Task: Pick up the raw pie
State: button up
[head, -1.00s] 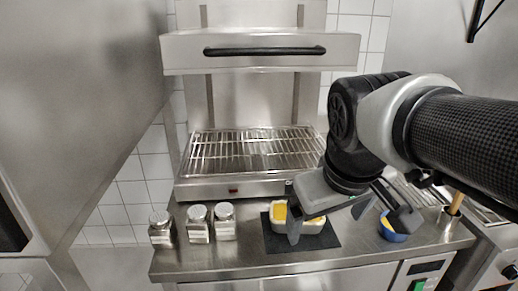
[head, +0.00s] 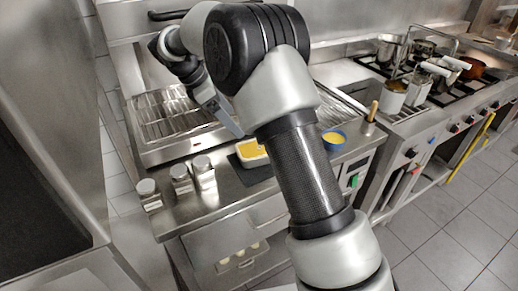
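A whitish rectangular dish with a yellow filling (head: 252,150), which looks like the raw pie, rests on a dark mat (head: 240,172) on the steel counter. My arm hides its right side. My gripper (head: 232,122) is up and to the left of the dish, with one grey finger slanting down towards it. In the picture the fingertip is close to the dish's far edge, but I see no contact. The other finger is hidden, so its opening does not show.
Several silver-lidded jars (head: 181,179) stand left of the mat. A blue bowl with yellow contents (head: 334,138) is right of my arm. A grill rack (head: 160,115) lies behind. Pots (head: 392,50) stand on the stove at right.

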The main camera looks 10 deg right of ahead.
jog(key=x, duration=1.7)
jog(key=shift+d+f+b, duration=0.15)
jog(key=shift+b, duration=0.25)
jog(key=shift+w, duration=0.1)
jog(key=c, duration=1.6)
